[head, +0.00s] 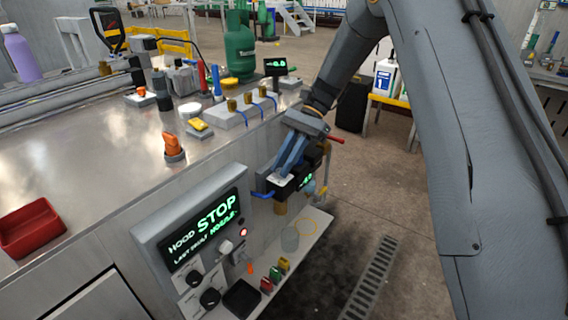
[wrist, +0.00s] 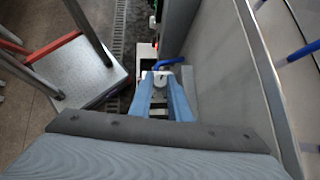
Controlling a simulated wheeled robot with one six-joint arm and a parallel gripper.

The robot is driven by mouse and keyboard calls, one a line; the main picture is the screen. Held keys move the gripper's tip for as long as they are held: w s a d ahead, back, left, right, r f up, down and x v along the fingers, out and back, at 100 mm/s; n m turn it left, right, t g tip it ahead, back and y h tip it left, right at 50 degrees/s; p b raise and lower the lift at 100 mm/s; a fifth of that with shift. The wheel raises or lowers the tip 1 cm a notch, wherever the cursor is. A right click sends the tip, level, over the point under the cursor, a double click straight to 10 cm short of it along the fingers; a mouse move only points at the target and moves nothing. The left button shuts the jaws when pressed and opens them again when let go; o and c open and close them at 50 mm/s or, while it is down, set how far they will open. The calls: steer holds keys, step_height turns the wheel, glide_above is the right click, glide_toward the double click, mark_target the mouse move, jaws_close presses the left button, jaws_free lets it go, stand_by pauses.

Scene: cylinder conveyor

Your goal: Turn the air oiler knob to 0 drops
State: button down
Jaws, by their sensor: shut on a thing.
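The air oiler (head: 292,188) is a dark unit on the bench's side wall, with a small green readout (head: 307,180) too small to read surely. A tan bowl or fitting (head: 281,208) hangs below it. My gripper (head: 276,181) reaches down from above, its blue fingers shut on the pale knob on top of the oiler. In the wrist view the fingers (wrist: 160,84) close together at the white knob (wrist: 158,77). The fingers hide most of the knob and any marks on it. A blue fitting (wrist: 171,62) sticks out beside it.
A control panel (head: 205,225) reading STOP stands left of the oiler. A shelf (head: 300,245) with small coloured blocks is below. On the bench are an orange knob (head: 173,145), a valve block with blue hoses (head: 240,113) and a green gas bottle (head: 239,48).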

steer(key=c, duration=1.7)
jaws_free()
steer(key=shift+o, duration=0.2)
steer(key=shift+b+v, duration=0.5)
steer(key=shift+v, duration=3.45)
steer(key=shift+s, duration=0.1)
